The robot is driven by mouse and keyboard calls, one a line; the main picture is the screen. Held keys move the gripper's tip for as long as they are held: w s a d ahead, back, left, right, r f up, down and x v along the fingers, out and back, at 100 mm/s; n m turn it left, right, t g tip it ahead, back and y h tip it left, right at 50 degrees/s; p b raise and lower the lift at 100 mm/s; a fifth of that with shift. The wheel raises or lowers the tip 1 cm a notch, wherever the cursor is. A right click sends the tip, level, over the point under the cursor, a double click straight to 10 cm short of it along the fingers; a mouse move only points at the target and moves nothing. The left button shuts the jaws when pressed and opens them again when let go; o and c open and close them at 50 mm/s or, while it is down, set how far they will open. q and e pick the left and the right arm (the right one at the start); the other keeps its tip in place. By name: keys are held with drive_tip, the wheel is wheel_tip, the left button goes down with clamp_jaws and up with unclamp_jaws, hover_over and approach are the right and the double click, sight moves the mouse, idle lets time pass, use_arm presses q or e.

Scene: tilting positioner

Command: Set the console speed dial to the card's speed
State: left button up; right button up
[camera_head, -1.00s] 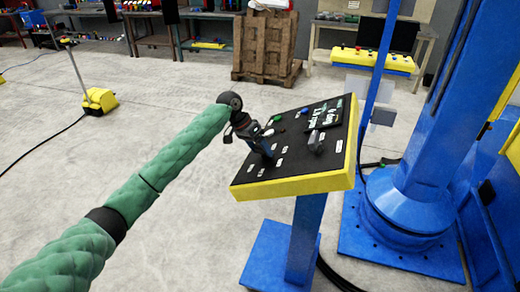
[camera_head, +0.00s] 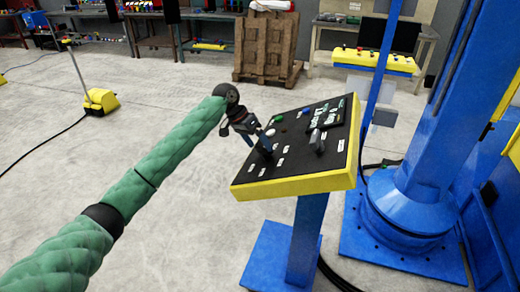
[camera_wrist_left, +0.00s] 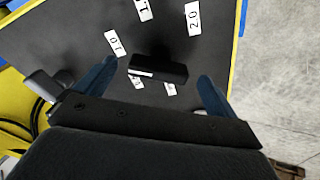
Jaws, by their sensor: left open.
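The yellow-edged console (camera_head: 300,186) stands on a blue post, with a tilted black face. A dark panel with white lettering (camera_head: 326,116), perhaps the card, is on its far right part; its text is too small to read surely. My left gripper (camera_head: 264,142) is over the left part of the face, open. In the left wrist view a black bar-shaped dial knob (camera_wrist_left: 158,69) with a white mark at its left end lies between the spread fingers of the left gripper (camera_wrist_left: 158,72), with visible gaps on both sides. My right gripper is out of view.
A black lever-like knob (camera_head: 317,140) stands on the face right of my gripper. Green and other small buttons (camera_head: 278,118) are near the far edge. A large blue column (camera_head: 410,150) stands close on the right.

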sight(260, 148)
use_arm(q)
drive_tip(key=b+v, duration=0.1)
drive_tip(key=v, duration=0.2)
drive_tip(key=shift+a+r, duration=0.1)
drive_tip(key=shift+a, duration=0.15)
drive_tip(key=shift+b+v, duration=0.35)
drive_tip(key=shift+v, duration=0.6)
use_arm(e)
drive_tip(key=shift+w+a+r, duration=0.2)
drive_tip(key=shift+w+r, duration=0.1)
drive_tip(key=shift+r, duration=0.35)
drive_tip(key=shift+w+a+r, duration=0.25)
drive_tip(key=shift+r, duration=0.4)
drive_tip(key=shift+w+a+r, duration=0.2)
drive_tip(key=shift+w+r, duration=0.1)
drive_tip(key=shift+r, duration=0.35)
use_arm(q)
drive_tip(key=shift+d, duration=0.1)
